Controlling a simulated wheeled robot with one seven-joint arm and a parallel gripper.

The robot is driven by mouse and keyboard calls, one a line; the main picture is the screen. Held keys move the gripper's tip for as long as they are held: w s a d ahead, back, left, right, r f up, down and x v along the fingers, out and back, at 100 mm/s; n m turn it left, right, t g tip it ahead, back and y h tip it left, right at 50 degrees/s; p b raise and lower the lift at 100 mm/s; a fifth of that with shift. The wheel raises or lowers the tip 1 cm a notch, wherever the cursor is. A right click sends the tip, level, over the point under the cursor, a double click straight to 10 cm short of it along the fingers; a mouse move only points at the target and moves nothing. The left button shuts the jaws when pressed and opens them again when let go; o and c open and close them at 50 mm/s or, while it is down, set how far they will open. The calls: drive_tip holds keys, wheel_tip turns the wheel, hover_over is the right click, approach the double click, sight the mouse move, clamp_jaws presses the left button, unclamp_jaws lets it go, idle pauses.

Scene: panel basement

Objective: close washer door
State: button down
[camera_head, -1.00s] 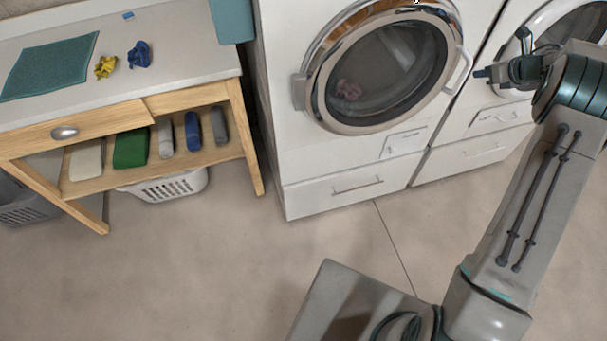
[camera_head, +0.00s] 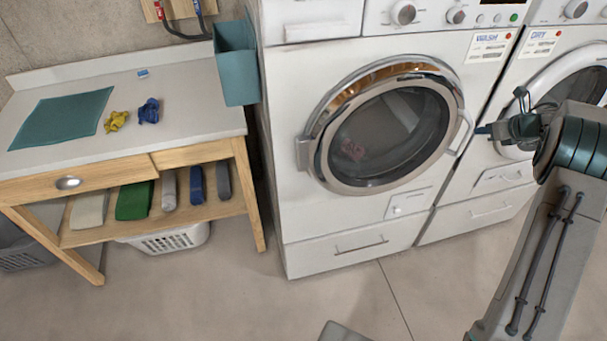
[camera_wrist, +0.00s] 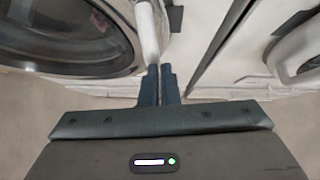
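The washer (camera_head: 350,222) is white, under the WASH label, with a round glass door (camera_head: 395,130) hinged at left. The door ring sits offset from a copper-coloured rim behind it, so it looks slightly ajar; the exact gap is unclear. Its pale curved handle (camera_head: 465,128) is on the right side and also shows in the wrist view (camera_wrist: 148,32). My gripper (camera_head: 481,130) points left at the handle. In the wrist view its dark fingers (camera_wrist: 160,84) are together and look shut, right by the handle's lower part. Whether they touch it is unclear. Reddish laundry shows behind the glass.
A dryer (camera_head: 510,178) stands close on the washer's right. A wooden table (camera_head: 200,120) with cloths on top stands at left, with a teal bin (camera_head: 236,75) at its right end and a white basket (camera_head: 170,240) below.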

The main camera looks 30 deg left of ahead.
drive_tip(key=d+f+b+v, duration=0.2)
drive_tip(key=v, duration=1)
wheel_tip(320, 180, up, 15)
drive_tip(key=s+m+t+h, duration=0.1)
drive_tip(key=m+t+h, duration=0.2)
drive_tip(key=m+t, duration=0.7)
drive_tip(key=s+d+r+m+g+h, duration=0.25)
drive_tip(key=s+m+h, duration=0.4)
drive_tip(key=m, duration=0.85)
drive_tip(key=s+a+f+m+g+y, duration=0.1)
drive_tip(key=s+a+f+m+g, duration=0.2)
drive_tip(key=s, duration=0.9)
drive_tip(key=s+a+f+m+g, duration=0.3)
drive_tip(key=s+f+m, duration=0.4)
drive_tip(key=s+m, duration=0.3)
drive_tip(key=s+a+f+m+g+y, duration=0.1)
drive_tip(key=s+a+f+m+g, duration=0.3)
drive_tip(key=s, duration=1.1)
drive_tip(key=f+m+g, duration=0.1)
drive_tip(key=m, duration=0.2)
drive_tip(key=shift+s+f+m+y, duration=0.15)
drive_tip(key=shift+f+m+y, duration=0.1)
drive_tip(key=shift+m+y, duration=0.1)
